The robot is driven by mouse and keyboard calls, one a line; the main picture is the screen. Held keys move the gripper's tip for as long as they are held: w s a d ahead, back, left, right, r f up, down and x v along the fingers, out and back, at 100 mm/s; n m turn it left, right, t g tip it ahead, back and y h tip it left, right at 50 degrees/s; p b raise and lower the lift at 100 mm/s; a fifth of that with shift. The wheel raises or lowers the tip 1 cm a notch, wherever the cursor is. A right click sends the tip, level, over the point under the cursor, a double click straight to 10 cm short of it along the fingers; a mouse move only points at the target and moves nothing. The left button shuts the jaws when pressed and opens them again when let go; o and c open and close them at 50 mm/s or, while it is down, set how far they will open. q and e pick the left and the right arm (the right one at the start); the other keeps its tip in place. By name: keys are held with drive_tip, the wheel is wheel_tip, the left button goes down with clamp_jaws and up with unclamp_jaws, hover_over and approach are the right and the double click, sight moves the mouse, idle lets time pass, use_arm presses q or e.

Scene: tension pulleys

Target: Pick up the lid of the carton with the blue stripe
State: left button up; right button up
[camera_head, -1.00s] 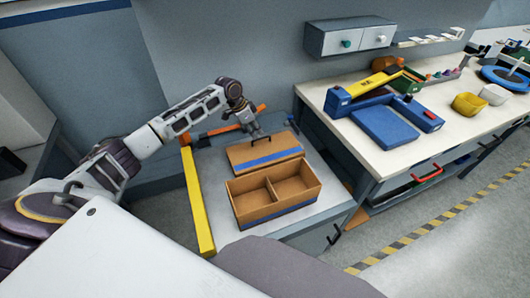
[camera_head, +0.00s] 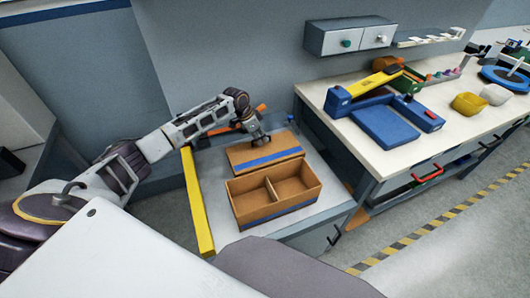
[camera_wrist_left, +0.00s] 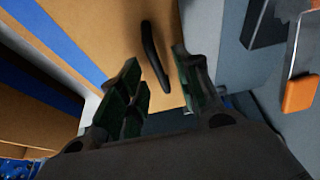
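The open carton (camera_head: 236,208) is brown cardboard with a divider and a blue stripe low on its side; it stands on the grey cabinet top. Its lid (camera_head: 240,152), brown with a blue stripe along the near edge, lies flat just behind it. My left gripper (camera_head: 264,141) is low over the back of the lid. In the left wrist view, the lid's (camera_wrist_left: 108,30) black curved handle (camera_wrist_left: 152,52) shows between the fingers of the left gripper (camera_wrist_left: 156,72). The fingers are apart, with gaps to the handle. My right gripper is out of view.
A yellow bar (camera_head: 197,205) runs along the cabinet top's left edge. An orange-handled item (camera_wrist_left: 299,94) lies behind the lid. A wall stands behind the cabinet.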

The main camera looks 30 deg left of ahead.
use_arm(q)
drive_tip(key=shift+w+f, duration=0.1)
drive_tip(key=shift+f, duration=0.2)
clamp_jaws()
idle(0.4)
